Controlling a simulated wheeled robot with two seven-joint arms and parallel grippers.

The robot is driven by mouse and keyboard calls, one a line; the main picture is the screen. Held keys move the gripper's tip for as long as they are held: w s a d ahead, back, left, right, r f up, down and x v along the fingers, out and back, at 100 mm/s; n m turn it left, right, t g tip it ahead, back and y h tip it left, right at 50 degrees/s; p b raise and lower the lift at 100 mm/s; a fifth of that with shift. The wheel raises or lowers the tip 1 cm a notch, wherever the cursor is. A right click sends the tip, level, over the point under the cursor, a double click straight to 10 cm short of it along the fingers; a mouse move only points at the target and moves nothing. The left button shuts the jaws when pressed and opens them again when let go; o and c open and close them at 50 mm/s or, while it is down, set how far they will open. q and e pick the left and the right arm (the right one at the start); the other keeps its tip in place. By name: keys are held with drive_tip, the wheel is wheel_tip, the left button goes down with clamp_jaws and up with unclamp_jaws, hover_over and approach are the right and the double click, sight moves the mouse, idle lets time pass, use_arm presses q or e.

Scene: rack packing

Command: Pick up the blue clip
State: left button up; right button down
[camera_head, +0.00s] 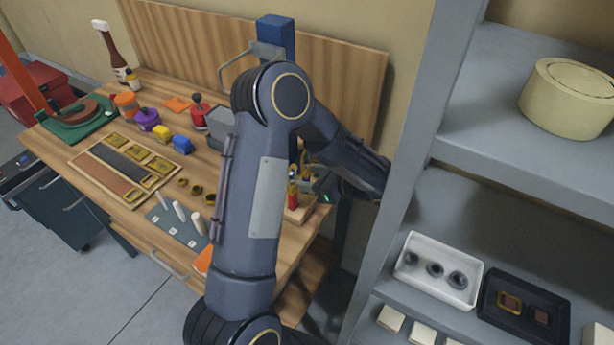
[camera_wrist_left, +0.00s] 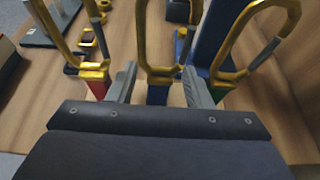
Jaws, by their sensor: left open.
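The blue clip (camera_wrist_left: 157,94) has a blue body with a tall gold loop above it. It stands in the left wrist view between the two grey fingers of my left gripper (camera_wrist_left: 160,72), which is open. I cannot tell whether the fingers touch it. A red-bodied clip (camera_wrist_left: 98,88) with a gold loop stands just left of the fingers. A green-bodied clip (camera_wrist_left: 219,91) stands just right. In the head view my left gripper (camera_head: 309,180) is low at the bench's right end, beside the red clip (camera_head: 292,194). My arm hides much of that area.
A blue post (camera_wrist_left: 213,35) rises close behind the right finger. The wooden bench (camera_head: 95,196) carries a compartment tray (camera_head: 90,165), several coloured objects and a grey plate (camera_head: 165,220) with white pegs. A grey shelf rack (camera_head: 425,120) stands close to the right of my arm.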

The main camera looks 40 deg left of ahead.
use_arm(q)
drive_tip(key=shift+x, duration=1.1)
use_arm(e)
drive_tip(key=shift+r, duration=0.25)
use_arm(q)
drive_tip(key=shift+c, duration=0.2)
clamp_jaws()
drive_tip(key=shift+r, duration=0.1)
